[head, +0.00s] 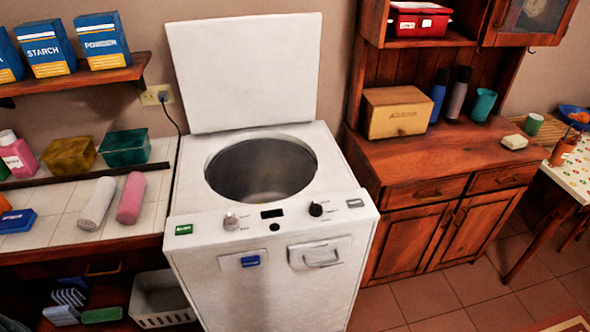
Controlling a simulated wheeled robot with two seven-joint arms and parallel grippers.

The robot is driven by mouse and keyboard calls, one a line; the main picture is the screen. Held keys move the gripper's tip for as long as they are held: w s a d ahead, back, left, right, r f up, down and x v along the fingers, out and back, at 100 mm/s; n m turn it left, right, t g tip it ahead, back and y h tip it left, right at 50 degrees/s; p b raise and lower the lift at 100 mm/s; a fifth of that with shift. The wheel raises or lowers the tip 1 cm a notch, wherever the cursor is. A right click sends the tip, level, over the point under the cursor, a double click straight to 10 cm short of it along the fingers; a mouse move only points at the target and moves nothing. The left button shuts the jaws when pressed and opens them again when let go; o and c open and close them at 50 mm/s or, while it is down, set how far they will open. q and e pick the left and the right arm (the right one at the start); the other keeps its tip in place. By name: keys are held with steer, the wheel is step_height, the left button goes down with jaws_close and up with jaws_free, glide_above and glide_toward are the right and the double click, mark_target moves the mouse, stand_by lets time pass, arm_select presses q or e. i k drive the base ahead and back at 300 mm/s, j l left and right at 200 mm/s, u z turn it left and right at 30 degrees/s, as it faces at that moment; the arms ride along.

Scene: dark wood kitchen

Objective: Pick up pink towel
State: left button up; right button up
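A rolled pink towel (131,198) lies on the white tiled counter at the left, close to its front edge. A rolled grey-white towel (97,204) lies beside it on the left, a small gap apart. Neither of my grippers shows in the head view.
A white top-loading washing machine (270,270) with its lid (246,72) raised stands right of the tiled counter (60,218). Bottles and boxes stand behind the towels, with a blue item (17,221) to their left. A wooden shelf (85,78) with boxes hangs above. A wooden cabinet (425,165) stands right.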

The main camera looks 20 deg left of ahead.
mark_target(128, 212)
steer(key=u, duration=1.75)
